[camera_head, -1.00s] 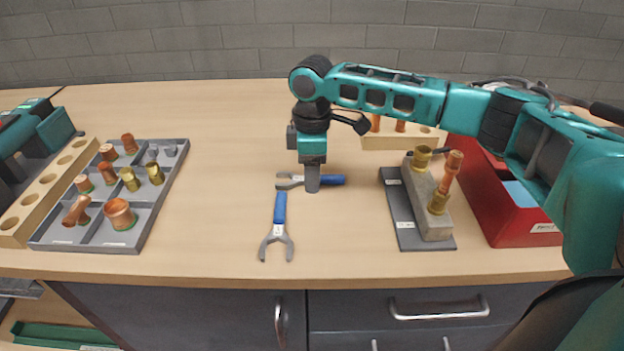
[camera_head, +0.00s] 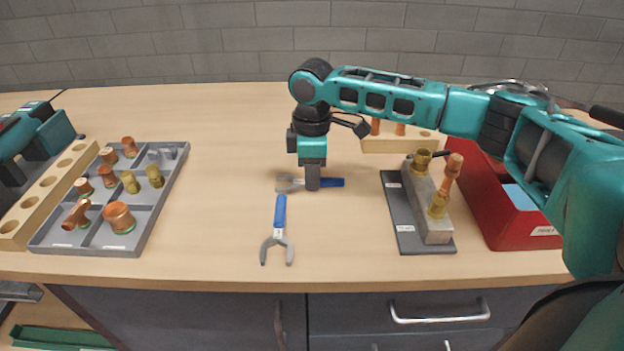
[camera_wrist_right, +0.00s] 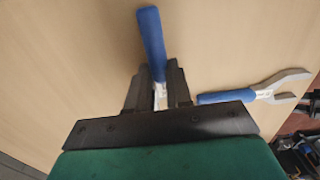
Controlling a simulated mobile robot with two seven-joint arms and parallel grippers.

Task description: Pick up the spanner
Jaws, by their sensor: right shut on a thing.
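Two spanners with blue handles and grey open-ended heads lie on the wooden worktop. The far spanner (camera_head: 333,182) lies crosswise, with its head to the left. The near spanner (camera_head: 280,212) points its head toward the front edge. My right gripper (camera_head: 312,186) points straight down and is shut on the far spanner near the middle. In the right wrist view the far spanner's blue handle (camera_wrist_right: 151,40) sticks out beyond the gripper fingers (camera_wrist_right: 158,82). The near spanner (camera_wrist_right: 225,97) lies free to the right.
A grey compartment tray (camera_head: 150,215) with copper and brass fittings stands left, beside a wooden holed block (camera_head: 32,202). Right are a grey plate (camera_head: 405,220) with a fittings block and a red bin (camera_head: 500,225).

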